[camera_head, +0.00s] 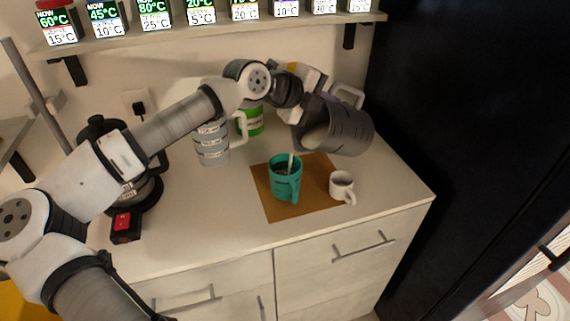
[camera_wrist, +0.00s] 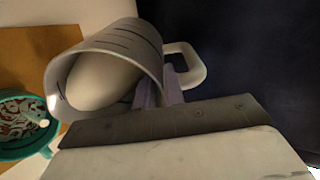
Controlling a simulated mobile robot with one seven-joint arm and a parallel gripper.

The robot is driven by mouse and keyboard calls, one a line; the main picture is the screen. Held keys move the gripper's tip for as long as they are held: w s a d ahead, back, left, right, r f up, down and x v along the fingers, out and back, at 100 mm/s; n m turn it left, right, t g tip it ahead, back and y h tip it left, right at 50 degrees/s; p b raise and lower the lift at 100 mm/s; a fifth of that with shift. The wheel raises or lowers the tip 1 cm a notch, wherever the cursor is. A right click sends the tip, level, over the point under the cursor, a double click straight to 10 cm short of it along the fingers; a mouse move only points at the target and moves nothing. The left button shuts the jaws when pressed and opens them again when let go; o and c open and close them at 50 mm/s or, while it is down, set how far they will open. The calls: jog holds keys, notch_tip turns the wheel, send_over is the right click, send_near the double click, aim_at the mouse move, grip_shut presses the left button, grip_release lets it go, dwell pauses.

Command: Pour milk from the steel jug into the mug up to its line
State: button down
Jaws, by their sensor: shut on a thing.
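The steel jug (camera_head: 342,128) is tilted with its mouth toward the left, above and to the right of the teal mug (camera_head: 286,178). My gripper (camera_wrist: 160,92) is shut on the jug; the fingers are partly hidden in the head view. In the wrist view, the tilted jug (camera_wrist: 105,65) shows pale milk (camera_wrist: 100,82) inside. The teal mug (camera_wrist: 25,122) there has a dark, light-flecked surface inside. Its fill line cannot be made out.
The mug stands on a brown mat (camera_head: 270,203), with a small white cup (camera_head: 342,187) at its right. A clear marked pitcher (camera_head: 212,142) and a green container (camera_head: 250,121) stand behind. A black kettle (camera_head: 135,185) is at left. A dark tall panel (camera_head: 450,100) bounds the right.

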jog(key=shift+s+a+r+h+b, duration=0.1)
jog(key=shift+a+r+h+b, duration=0.1)
jog(key=shift+r+h+b, duration=0.15)
dwell(1.1)
